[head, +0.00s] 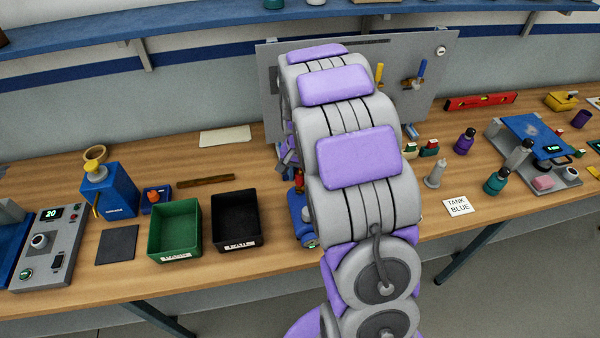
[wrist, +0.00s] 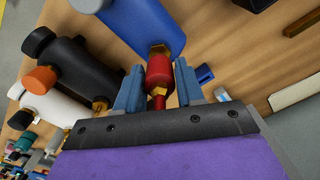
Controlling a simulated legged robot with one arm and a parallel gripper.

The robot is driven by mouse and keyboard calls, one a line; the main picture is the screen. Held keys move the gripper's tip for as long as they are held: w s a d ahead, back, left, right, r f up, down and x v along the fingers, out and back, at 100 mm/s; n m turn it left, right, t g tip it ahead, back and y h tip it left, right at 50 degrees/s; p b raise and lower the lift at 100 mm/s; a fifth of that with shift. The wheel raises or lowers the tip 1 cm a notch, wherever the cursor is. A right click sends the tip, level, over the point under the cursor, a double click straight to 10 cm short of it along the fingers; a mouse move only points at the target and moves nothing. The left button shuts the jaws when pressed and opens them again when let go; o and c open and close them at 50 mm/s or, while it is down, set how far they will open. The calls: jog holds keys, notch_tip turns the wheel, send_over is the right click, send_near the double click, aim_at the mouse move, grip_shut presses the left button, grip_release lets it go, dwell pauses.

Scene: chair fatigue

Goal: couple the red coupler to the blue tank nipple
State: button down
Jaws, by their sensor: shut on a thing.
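In the wrist view my gripper (wrist: 157,82) is shut on the red coupler (wrist: 159,69), with one blue finger on each side. The coupler's far end meets the brass nipple (wrist: 159,49) at the near end of the blue tank (wrist: 143,20). The two look in line and touching; I cannot tell whether the coupler is locked on. In the head view the blue tank (head: 300,219) stands on the bench just left of my arm, with the red coupler (head: 299,180) above it. My arm hides most of the gripper there.
In the wrist view a black tank (wrist: 72,70) and a white tank (wrist: 48,108) lie left of the coupler. A black bin (head: 237,220) and a green bin (head: 174,228) stand left of the blue tank. A "TANK BLUE" card (head: 457,206) lies right of my arm.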

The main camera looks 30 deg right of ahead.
jog(key=shift+f, duration=1)
jog(key=c, duration=0.6)
grip_release()
jog(key=shift+r, duration=0.1)
notch_tip(320, 180, up, 17)
jog(key=shift+r+p, duration=0.1)
jog(key=shift+p, duration=0.75)
jog(key=s+a+f+n+b, duration=0.1)
jog(key=s+a+n, duration=0.2)
jog(key=s, duration=0.7)
jog(key=s+a+f+n+g+b, duration=0.1)
jog(key=s+a+n, duration=0.2)
jog(key=s+a, duration=0.3)
jog(key=s+a+f+n+b, duration=0.1)
jog(key=s+a+n, duration=0.2)
jog(key=s, duration=1.3)
jog(key=shift+s+a+f+n+g, duration=0.1)
jog(key=shift+a+n+g, duration=0.1)
jog(key=shift+a, duration=0.35)
jog(key=shift+s+a+f+n+g, duration=0.1)
jog(key=shift+a+g, duration=0.1)
jog(key=shift+a, duration=0.35)
